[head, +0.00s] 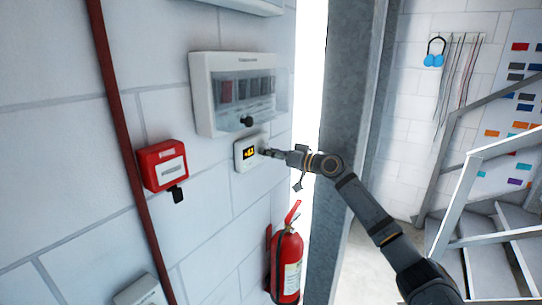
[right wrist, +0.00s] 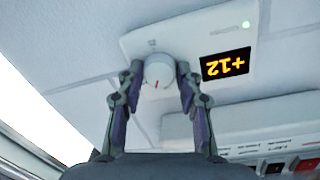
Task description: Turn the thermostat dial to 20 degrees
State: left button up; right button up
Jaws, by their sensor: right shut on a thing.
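The thermostat (head: 241,163) is a white wall box with a lit orange display, under a breaker panel in the head view. In the right wrist view the thermostat (right wrist: 188,30) appears upside down, and its display (right wrist: 226,64) reads +12. A green light glows near it. The round white dial (right wrist: 158,72) has a red mark. My right gripper (right wrist: 155,84) is shut on the dial, one finger on each side. In the head view the right gripper (head: 266,152) reaches the thermostat from the right and hides the dial. My left gripper is not in view.
A breaker panel (head: 212,95) with a clear cover and black knob sits just above the thermostat. A red call box (head: 161,165) and red pipe (head: 119,120) are to the left. A fire extinguisher (head: 291,268) hangs below. A steel column (head: 345,110) stands right.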

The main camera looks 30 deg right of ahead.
jog(key=shift+d+r+m+g+y+p, duration=0.1)
jog(key=shift+m+g+y+p, duration=0.2)
jog(key=shift+m, duration=2.55)
jog(key=shift+d+m+g+y+p, duration=0.1)
jog(key=shift+m+y+p, duration=0.3)
jog(key=shift+m, duration=2.4)
jog(key=shift+r+m+g+y+p, duration=0.15)
jog(key=shift+m+p, duration=0.35)
jog(key=shift+m, duration=2.35)
jog(key=shift+f, duration=0.15)
jog(key=o, duration=1.2)
